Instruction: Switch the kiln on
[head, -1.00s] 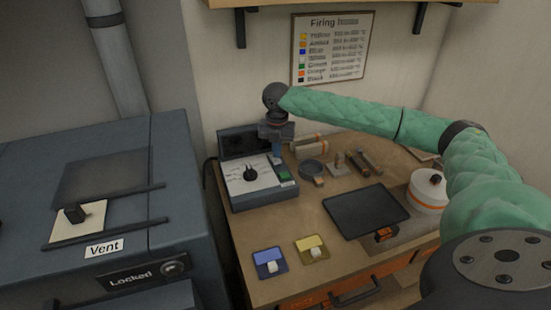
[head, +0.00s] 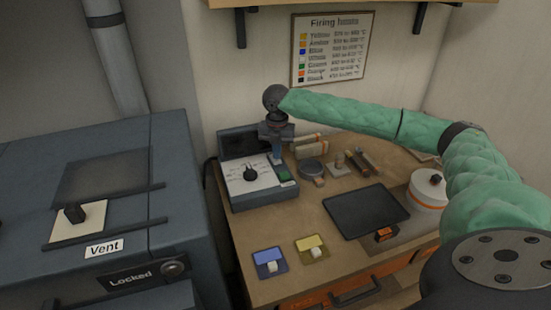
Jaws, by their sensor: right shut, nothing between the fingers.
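The kiln (head: 130,245) is the large grey-blue box at the left, with a "Vent" label and a "Locked" plate on its front. The control box (head: 262,202) stands on the table, with a black dial (head: 250,174) on its white face and a green switch (head: 285,175) at its right side. My right gripper (head: 277,160) is shut and empty, pointing down over the right part of the control box, just behind the green switch. Whether its tips touch the box I cannot tell. My left gripper is not in view.
A black tray (head: 366,212), a white round pot (head: 428,196) and blue (head: 268,264) and yellow (head: 313,249) cards lie on the table (head: 245,240). Small tools lie behind the tray. A "Firing" chart (head: 330,50) hangs on the wall under a shelf (head: 350,4).

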